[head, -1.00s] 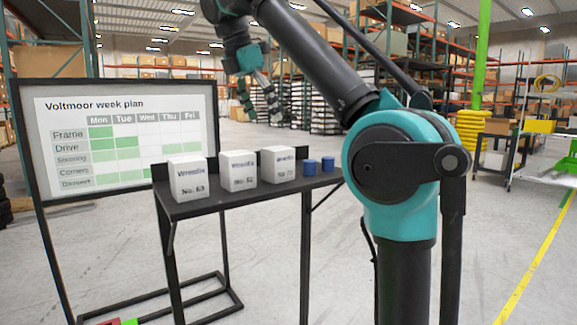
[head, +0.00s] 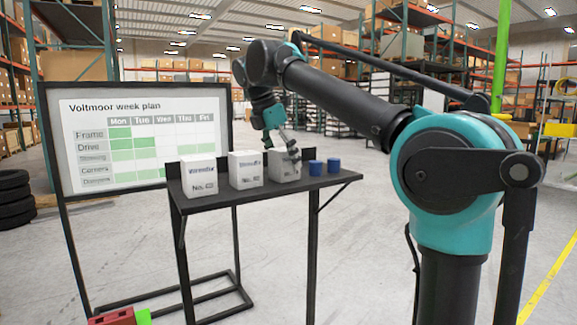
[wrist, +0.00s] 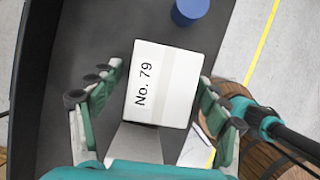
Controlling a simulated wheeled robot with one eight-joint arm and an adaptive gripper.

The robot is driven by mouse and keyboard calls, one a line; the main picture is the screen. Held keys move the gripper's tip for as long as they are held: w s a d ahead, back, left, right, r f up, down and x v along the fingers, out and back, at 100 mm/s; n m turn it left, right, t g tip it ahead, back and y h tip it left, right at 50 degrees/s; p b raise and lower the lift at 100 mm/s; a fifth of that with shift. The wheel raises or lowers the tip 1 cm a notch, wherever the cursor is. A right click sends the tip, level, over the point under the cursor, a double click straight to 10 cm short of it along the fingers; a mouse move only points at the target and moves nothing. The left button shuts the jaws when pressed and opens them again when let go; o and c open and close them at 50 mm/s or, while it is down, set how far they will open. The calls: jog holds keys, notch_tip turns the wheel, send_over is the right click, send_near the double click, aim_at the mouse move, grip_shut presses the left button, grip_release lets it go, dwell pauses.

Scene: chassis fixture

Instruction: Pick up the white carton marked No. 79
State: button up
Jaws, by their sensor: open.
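The white carton marked No. 79 (wrist: 165,85) stands on a dark shelf (wrist: 62,60) in the wrist view, its label readable on the left of its face. My gripper (wrist: 160,95) is open, with one finger on each side of the carton and gaps showing between fingers and carton. In the head view the same carton (head: 281,170) is the rightmost of three white cartons on the black stand (head: 260,190), partly hidden behind my gripper (head: 284,153). Whether the fingers touch it cannot be told there.
Two other white cartons, left (head: 198,176) and middle (head: 245,169), stand beside it. A whiteboard (head: 140,135) stands behind left. A wooden barrel-like object (wrist: 262,145) lies below right.

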jog(key=shift+f, duration=0.25)
jog(key=shift+d, duration=0.1)
jog(key=c, duration=1.6)
jog(key=shift+r, duration=0.2)
